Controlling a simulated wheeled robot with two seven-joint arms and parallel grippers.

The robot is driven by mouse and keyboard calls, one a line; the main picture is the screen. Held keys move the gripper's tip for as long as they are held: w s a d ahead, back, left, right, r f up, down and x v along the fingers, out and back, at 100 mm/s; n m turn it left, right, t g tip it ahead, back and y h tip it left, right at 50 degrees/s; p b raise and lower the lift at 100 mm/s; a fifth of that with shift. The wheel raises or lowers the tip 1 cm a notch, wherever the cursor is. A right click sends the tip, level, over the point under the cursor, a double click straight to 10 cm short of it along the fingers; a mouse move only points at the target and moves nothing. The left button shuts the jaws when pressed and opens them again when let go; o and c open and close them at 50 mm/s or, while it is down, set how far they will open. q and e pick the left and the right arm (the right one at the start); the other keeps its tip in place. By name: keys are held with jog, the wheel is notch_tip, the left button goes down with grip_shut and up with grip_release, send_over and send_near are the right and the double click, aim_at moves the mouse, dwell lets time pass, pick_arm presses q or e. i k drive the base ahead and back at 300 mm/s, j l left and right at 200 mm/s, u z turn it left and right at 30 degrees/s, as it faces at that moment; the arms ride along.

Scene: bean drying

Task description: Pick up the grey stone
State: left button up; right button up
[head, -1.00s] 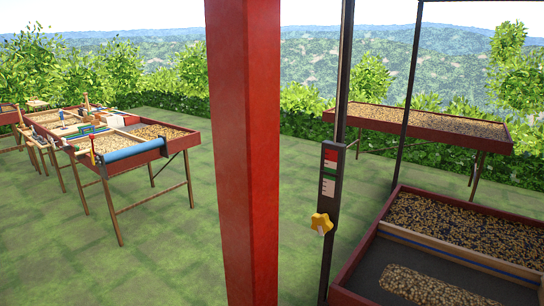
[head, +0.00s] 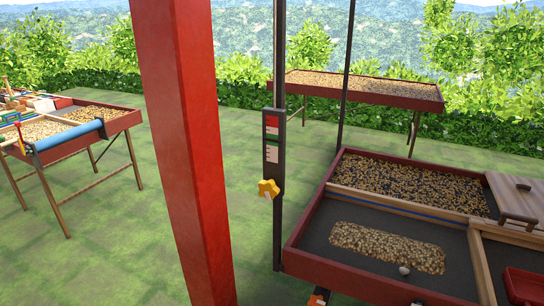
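A small grey stone (head: 404,270) lies at the near edge of a pale bean patch (head: 385,245), in the dark near-left compartment of the red-framed drying table (head: 300,228). It sits close to the table's front rim, and nothing covers it. I cannot make out either of my grippers in the head view. A small black and orange piece (head: 318,298) shows at the bottom edge, cut off by the frame; I cannot tell what it is.
A thick red post (head: 185,150) stands left of the table. A thin dark post (head: 279,130) with a yellow knob (head: 268,188) stands at its left corner. Darker beans (head: 405,183) fill the back compartment. A wooden board (head: 515,195) and red tray (head: 523,285) are at right.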

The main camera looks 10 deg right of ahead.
aim_at(403, 271)
jog(key=z, duration=1.35)
jog(key=u, duration=0.25)
jog(key=i+l+u, duration=0.1)
jog(key=l+u, duration=0.55)
jog(key=i+l+u, duration=0.2)
jog(key=l, duration=1.05)
jog(key=l+u, duration=0.15)
jog(key=l, duration=1.1)
